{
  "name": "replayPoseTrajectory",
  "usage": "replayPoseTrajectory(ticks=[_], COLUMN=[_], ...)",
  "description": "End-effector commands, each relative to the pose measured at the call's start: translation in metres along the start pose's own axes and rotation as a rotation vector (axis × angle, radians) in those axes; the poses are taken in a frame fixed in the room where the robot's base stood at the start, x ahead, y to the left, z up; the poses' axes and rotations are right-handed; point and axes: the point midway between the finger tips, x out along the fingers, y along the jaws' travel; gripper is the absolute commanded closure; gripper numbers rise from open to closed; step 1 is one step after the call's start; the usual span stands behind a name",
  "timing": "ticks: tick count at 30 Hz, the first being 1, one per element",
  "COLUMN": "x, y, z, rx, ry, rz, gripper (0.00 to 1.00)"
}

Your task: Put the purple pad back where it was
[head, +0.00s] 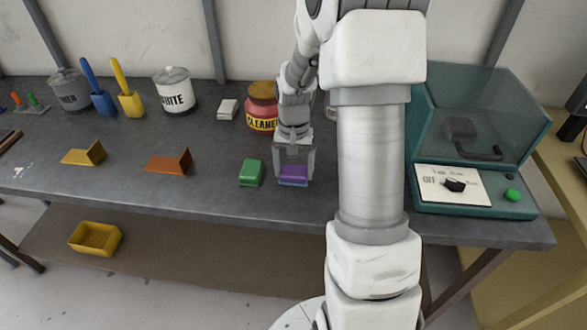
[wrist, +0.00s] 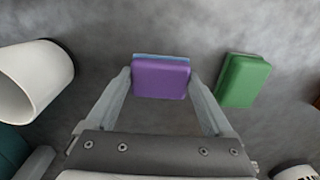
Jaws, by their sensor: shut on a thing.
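The purple pad (head: 293,174) is between the fingers of my gripper (head: 293,168), close to the grey bench top near its front edge. The wrist view shows the purple pad (wrist: 161,78) held from both sides by my gripper (wrist: 161,82), with a thin light-blue layer along its far side. I cannot tell whether the pad touches the bench. A green pad (head: 251,172) lies on the bench just left of the purple one, apart from it. The green pad (wrist: 243,80) is to the right in the wrist view.
A red cleaner jar (head: 262,108) stands behind my gripper, with a small white block (head: 228,109) beside it. A white cup (wrist: 36,80) lies left in the wrist view. A teal machine (head: 478,130) is at right. An orange-brown bracket (head: 170,162) and yellow bracket (head: 84,153) are at left.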

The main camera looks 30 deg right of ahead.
Motion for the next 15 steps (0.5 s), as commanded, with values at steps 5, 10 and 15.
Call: replayPoseTrajectory(ticks=[5,10,15], x=[0.0027,0.0027,0.0023], y=[-0.0003,-0.0003,-0.0003], z=[0.0000,0.0000,0.0001], rx=[0.000,0.000,0.000], ry=[0.000,0.000,0.000], rz=[0.000,0.000,0.000], gripper=[0.66,0.00,0.00])
